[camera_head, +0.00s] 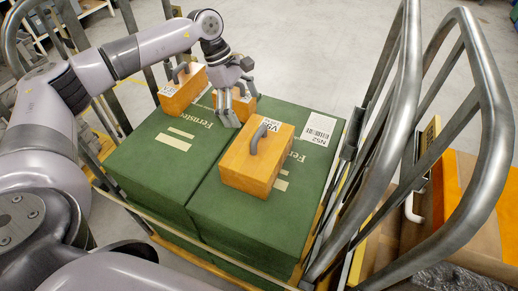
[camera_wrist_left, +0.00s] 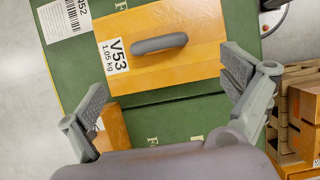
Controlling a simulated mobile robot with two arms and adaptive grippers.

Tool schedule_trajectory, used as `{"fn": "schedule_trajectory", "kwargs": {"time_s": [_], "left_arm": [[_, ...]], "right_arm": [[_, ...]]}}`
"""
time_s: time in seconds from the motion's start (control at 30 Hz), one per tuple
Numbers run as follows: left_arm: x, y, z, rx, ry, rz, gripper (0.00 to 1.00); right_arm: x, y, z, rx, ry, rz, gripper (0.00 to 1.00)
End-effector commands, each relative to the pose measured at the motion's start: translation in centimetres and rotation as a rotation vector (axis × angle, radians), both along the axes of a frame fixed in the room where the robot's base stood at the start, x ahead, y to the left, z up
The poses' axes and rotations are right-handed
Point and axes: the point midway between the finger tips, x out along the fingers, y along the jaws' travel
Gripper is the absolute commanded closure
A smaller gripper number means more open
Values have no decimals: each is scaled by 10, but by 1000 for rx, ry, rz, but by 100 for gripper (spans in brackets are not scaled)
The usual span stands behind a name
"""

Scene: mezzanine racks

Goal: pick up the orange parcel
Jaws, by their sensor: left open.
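An orange parcel (camera_head: 240,172) with a grey handle and a V53 label lies on the green boxes in the head view. The left wrist view shows this parcel (camera_wrist_left: 190,68) just beyond the fingertips, its handle (camera_wrist_left: 158,43) lying across the picture. My left gripper (camera_head: 236,106) is open and empty, above the green boxes and a little behind the V53 parcel; its spread fingers also show in the wrist view (camera_wrist_left: 165,72). A second orange parcel (camera_head: 183,91) with a handle stands at the back left. A third (camera_head: 243,108) is partly hidden behind my gripper. My right gripper is out of view.
Two large green boxes (camera_head: 155,160) sit side by side on a cart with tall metal rails (camera_head: 395,130) at the right. An open cardboard box (camera_head: 470,200) stands beyond the rail. Grey floor lies behind.

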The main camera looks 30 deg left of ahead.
Motion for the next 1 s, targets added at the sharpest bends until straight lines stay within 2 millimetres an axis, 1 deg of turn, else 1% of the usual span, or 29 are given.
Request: {"fn": "schedule_trajectory", "kwargs": {"time_s": [0.03,0.2,0.3,0.43,0.53,0.67,0.7,0.8,1.0], "left_arm": [[-1,-5,-7,0,4,-3,3],[1,-16,-33,-1,2,-2,3],[1,-19,-42,-1,0,-1,3],[1,-22,-47,-1,2,-2,3],[0,-27,-54,-1,3,-2,3],[-1,-34,-69,0,4,-2,3],[-1,-37,-76,-1,3,-2,3],[0,-41,-87,-1,2,-2,3],[1,-42,-93,-1,-1,-1,3]], "right_arm": [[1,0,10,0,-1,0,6],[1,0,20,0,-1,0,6],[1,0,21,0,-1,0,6],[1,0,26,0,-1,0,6],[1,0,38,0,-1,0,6],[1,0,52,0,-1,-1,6],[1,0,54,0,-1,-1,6],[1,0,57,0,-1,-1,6],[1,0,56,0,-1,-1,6]]}}
